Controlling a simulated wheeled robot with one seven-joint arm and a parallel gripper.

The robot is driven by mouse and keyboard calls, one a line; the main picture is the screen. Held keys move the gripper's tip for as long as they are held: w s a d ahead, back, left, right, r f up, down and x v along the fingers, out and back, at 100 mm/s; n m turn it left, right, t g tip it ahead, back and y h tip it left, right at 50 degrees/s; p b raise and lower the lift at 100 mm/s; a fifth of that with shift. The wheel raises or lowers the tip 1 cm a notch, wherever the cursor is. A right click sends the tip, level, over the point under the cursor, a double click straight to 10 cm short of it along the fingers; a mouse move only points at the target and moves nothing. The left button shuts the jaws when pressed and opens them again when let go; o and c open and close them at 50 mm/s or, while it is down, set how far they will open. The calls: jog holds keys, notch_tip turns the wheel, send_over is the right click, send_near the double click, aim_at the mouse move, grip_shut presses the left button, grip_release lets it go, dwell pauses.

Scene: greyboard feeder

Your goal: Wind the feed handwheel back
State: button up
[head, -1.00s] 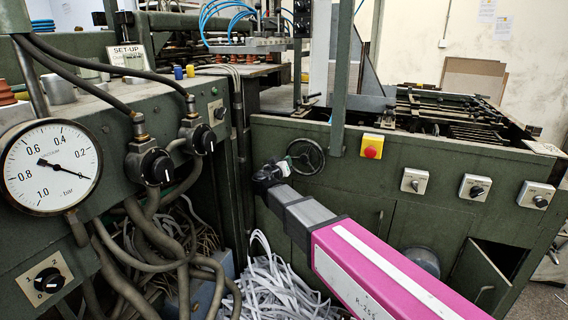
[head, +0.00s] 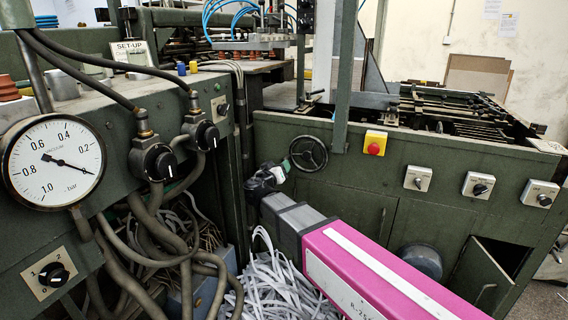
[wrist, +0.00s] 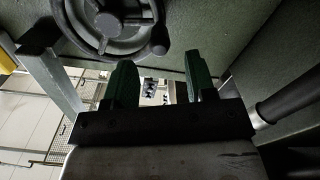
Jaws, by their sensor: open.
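The feed handwheel (head: 308,153) is a dark spoked wheel on the green machine's front panel, right of centre in the head view's middle. In the wrist view the handwheel (wrist: 112,24) fills the upper left, with a dark round knob on its rim. My gripper (head: 280,170) is just left of and below the wheel in the head view. In the wrist view my gripper (wrist: 160,85) shows two green fingers spread apart with nothing between them. The wheel lies beyond and to the left of the fingers, apart from them as far as I can tell.
A yellow box with a red button (head: 375,143) is right of the wheel, then several rotary switches (head: 418,178). A vacuum gauge (head: 54,162) and thick hoses stand at the left. Pale strips (head: 268,280) are heaped below. A small door (head: 480,278) hangs open at lower right.

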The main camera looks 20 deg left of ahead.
jog(key=s, duration=0.3)
jog(key=shift+s, duration=0.25)
dwell(0.4)
